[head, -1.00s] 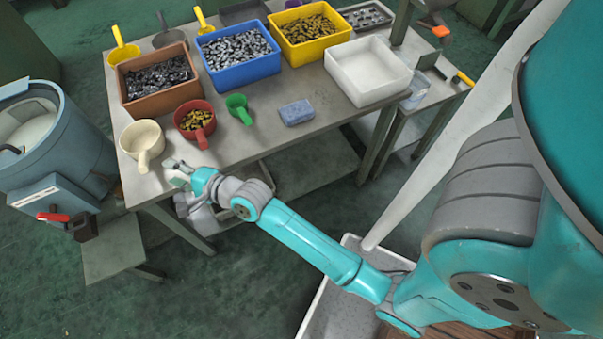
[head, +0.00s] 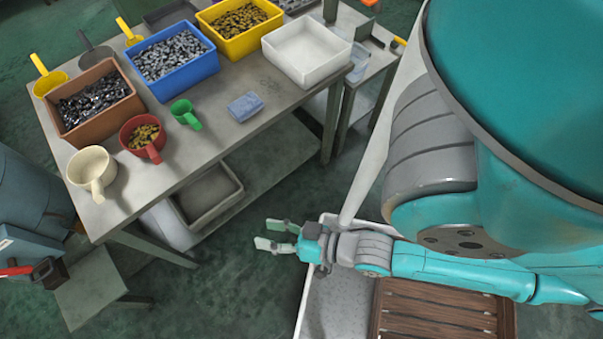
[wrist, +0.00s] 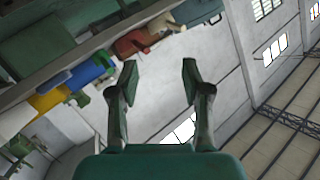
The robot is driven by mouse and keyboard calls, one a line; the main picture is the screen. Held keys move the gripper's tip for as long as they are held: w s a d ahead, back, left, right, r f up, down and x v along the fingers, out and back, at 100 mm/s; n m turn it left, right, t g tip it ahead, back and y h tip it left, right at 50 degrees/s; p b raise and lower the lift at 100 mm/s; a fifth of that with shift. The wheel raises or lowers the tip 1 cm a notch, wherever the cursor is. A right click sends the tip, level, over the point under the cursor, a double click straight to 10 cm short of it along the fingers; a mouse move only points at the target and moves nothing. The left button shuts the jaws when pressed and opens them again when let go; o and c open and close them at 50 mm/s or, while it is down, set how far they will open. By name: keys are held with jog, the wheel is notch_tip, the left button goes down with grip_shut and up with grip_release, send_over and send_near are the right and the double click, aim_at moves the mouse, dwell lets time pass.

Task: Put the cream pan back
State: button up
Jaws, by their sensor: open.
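The cream pan (head: 91,170) stands empty and upright at the near left corner of the metal table (head: 215,150), its handle pointing toward the front edge. My gripper (head: 268,235) is open and empty, out over the floor to the right of the pan and in front of the table, well apart from it. In the wrist view my gripper (wrist: 157,85) shows its two fingers spread with nothing between them. A pale cream shape shows at the top of that view, too small to be sure of.
A red pan (head: 143,138) with brass parts and a green scoop (head: 185,115) stand beside the cream pan. Brown (head: 98,128), blue (head: 170,90), yellow (head: 238,50) and white (head: 307,75) bins line the back. A blue cloth (head: 245,106) lies near the front edge. A blue-grey machine (head: 25,205) stands left.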

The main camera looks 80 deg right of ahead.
jog(key=s+r+n, duration=0.5)
jog(key=s, duration=0.2)
jog(key=shift+s+a+n, duration=0.25)
jog(key=shift+s+n, duration=0.05)
jog(key=shift+s, duration=0.05)
